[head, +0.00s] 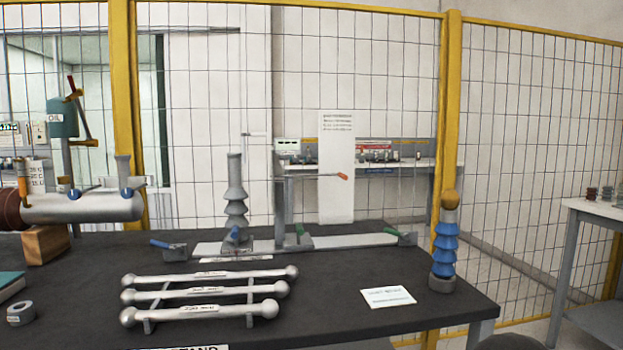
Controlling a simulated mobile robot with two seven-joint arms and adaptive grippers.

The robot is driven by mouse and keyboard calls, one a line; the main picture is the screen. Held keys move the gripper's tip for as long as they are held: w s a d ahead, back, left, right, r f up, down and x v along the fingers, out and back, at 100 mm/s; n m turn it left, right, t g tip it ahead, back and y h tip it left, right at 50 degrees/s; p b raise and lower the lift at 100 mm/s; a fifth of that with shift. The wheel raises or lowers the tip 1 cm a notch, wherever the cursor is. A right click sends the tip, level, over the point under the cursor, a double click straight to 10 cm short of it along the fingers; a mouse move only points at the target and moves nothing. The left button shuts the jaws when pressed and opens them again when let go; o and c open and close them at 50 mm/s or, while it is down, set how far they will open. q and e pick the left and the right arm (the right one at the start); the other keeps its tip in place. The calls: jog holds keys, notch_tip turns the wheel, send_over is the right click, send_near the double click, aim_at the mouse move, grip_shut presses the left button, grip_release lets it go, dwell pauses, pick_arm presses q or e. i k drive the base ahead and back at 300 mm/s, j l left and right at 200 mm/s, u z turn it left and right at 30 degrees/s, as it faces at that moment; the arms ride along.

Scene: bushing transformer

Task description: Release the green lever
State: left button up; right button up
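Two green levers show on the black table. One green lever (299,231) stands upright on a small grey block just right of the grey ribbed bushing (236,200). Another green lever (391,231) lies nearly flat at the right end of the pale flat bar (350,241), on a grey clamp (407,239). A blue lever (159,243) sits on the clamp at the bar's left end, and another blue lever (235,232) is at the bushing's foot. Neither of my grippers is in view.
Several silver rods (205,292) lie on a rack in front. A blue ribbed bushing (445,243) stands near the right edge. A thin rod with an orange tip (342,176) sticks out above the bar. A white card (388,297) lies front right; the table around it is clear.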

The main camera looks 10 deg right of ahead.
aim_at(406, 236)
jog(key=i+l, duration=0.2)
jog(key=i+l+u, duration=0.15)
jog(key=l, duration=0.3)
jog(key=i+l, duration=0.2)
jog(key=i+l+u, duration=0.1)
jog(key=l, duration=0.35)
jog(key=i+l+u, duration=0.1)
jog(key=l, duration=0.25)
jog(key=i, duration=0.1)
